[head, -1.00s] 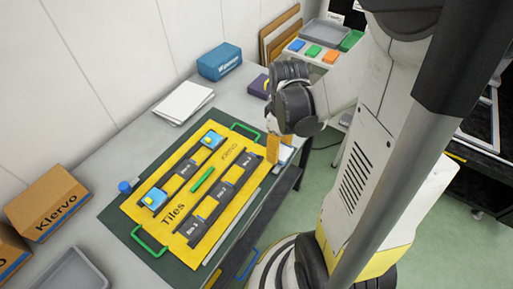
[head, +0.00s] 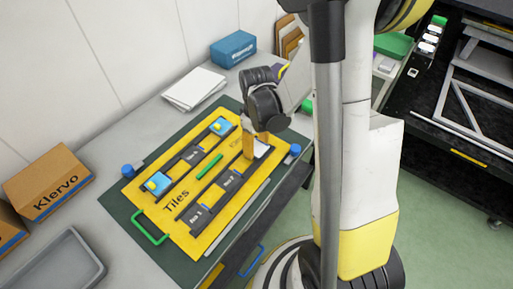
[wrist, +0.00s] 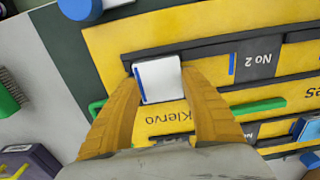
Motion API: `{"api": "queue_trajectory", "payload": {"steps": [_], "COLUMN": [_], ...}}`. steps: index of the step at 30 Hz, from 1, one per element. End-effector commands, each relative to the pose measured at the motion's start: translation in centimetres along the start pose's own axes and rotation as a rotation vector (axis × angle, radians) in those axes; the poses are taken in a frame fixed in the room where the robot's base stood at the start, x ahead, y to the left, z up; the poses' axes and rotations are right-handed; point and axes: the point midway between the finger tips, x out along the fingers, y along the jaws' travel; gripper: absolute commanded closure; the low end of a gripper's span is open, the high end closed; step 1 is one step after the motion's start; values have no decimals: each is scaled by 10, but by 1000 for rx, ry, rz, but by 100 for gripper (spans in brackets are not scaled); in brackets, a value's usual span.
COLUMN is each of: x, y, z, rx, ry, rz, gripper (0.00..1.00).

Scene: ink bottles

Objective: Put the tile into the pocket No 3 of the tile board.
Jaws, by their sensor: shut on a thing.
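My gripper (head: 256,144) is over the right end of the near row of the yellow tile board (head: 190,235), its fingers pointing down. In the wrist view, its yellow fingers (wrist: 160,88) are shut on a white tile (wrist: 158,78) with a blue stripe along one side. The tile also shows in the head view (head: 262,151). It is over the dark row, to the left of the label No 2 (wrist: 257,59) in the wrist view. I cannot tell whether it touches the board. No label No 3 is readable; fingers and tile cover that part.
Blue tiles (head: 157,183) sit in the board's far row. A green bar (head: 209,166) lies mid-board and a green handle (head: 150,230) stands at its left end. Blue posts (head: 295,150) flank the board. White sheets (head: 195,88) and a blue box (head: 233,49) are behind.

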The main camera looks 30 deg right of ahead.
Motion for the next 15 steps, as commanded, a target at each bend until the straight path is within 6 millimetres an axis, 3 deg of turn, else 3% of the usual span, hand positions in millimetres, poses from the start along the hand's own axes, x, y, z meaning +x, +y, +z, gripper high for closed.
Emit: {"api": "queue_trajectory", "payload": {"steps": [9,10,11,15], "x": [3,2,2,1], "y": [0,0,0,0], "z": [0,0,0,0], "rx": [0,0,0,0], "ry": [0,0,0,0], "rz": [0,0,0,0], "gripper": [86,39,30,28]}}
